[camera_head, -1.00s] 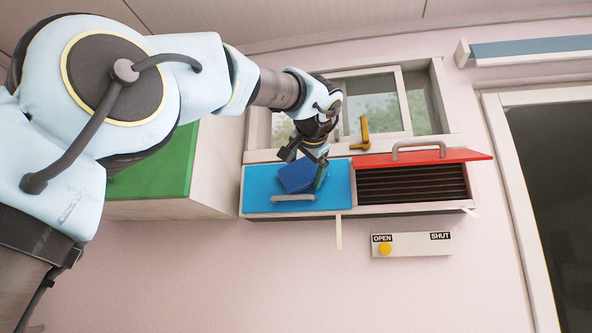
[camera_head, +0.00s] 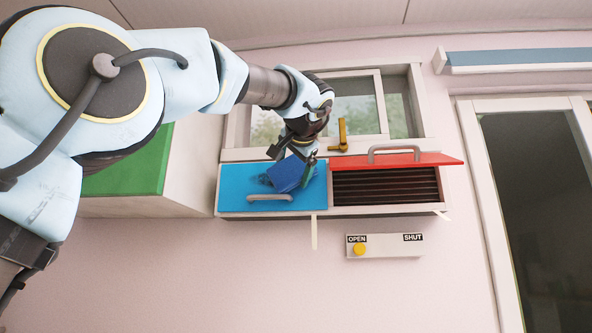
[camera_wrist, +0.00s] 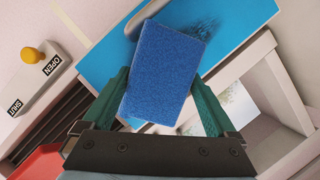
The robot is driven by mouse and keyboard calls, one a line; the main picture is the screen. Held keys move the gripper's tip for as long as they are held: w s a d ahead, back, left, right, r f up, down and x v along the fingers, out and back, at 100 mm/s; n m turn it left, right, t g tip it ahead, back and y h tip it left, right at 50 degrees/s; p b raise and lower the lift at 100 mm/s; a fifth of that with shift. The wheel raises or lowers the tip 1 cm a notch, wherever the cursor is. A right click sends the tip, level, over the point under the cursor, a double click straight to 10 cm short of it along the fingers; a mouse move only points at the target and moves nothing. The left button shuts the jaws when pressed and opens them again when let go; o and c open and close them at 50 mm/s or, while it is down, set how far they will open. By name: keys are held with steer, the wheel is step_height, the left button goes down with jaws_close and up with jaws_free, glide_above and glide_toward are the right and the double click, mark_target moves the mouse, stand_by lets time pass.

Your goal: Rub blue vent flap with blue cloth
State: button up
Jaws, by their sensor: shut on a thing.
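The blue vent flap (camera_head: 232,187) is the left, closed flap of the vent under the window, with a grey handle (camera_head: 268,197) near its lower edge. My gripper (camera_head: 296,170) is in front of its right part, shut on the dark blue cloth (camera_head: 290,174). In the wrist view the cloth (camera_wrist: 160,72) is a textured block between the two green fingers, over the blue flap (camera_wrist: 232,18). A dark smudge (camera_wrist: 204,22) shows on the flap beside the cloth. I cannot tell whether the cloth touches the flap.
A red flap (camera_head: 410,160) stands raised to the right, with dark slats (camera_head: 385,187) below it. A panel with a yellow knob (camera_head: 359,249) at OPEN is beneath. A green-fronted cabinet (camera_head: 125,172) is on the left. A yellow window latch (camera_head: 341,136) is above.

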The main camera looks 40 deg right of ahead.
mark_target(243, 184)
steer(key=shift+w+a+f+b, duration=0.15)
steer(key=shift+w+a+f, duration=0.1)
steer(key=shift+w+a, duration=0.7)
steer(key=shift+w+a+f+b, duration=0.1)
steer(key=shift+w+a+f, duration=0.2)
steer(key=shift+w+a, duration=0.6)
steer(key=shift+w+a+f+b, duration=0.15)
steer(key=shift+w+a+f, duration=0.1)
steer(key=shift+w+a, duration=0.7)
jaws_close()
steer(key=shift+y, duration=0.3)
steer(key=shift+w+a, duration=1.8)
steer(key=shift+w, duration=0.2)
steer(key=shift+s+d+r, duration=0.1)
steer(key=shift+s+r, duration=0.05)
steer(key=shift+s, duration=0.1)
steer(key=s+a+b, duration=0.2)
steer(key=s+a, duration=0.2)
steer(key=shift+s+r, duration=0.25)
steer(key=shift+s, duration=0.1)
steer(key=shift+s+a+b, duration=0.75)
steer(key=shift+s+a, duration=0.2)
steer(key=shift+s, duration=0.1)
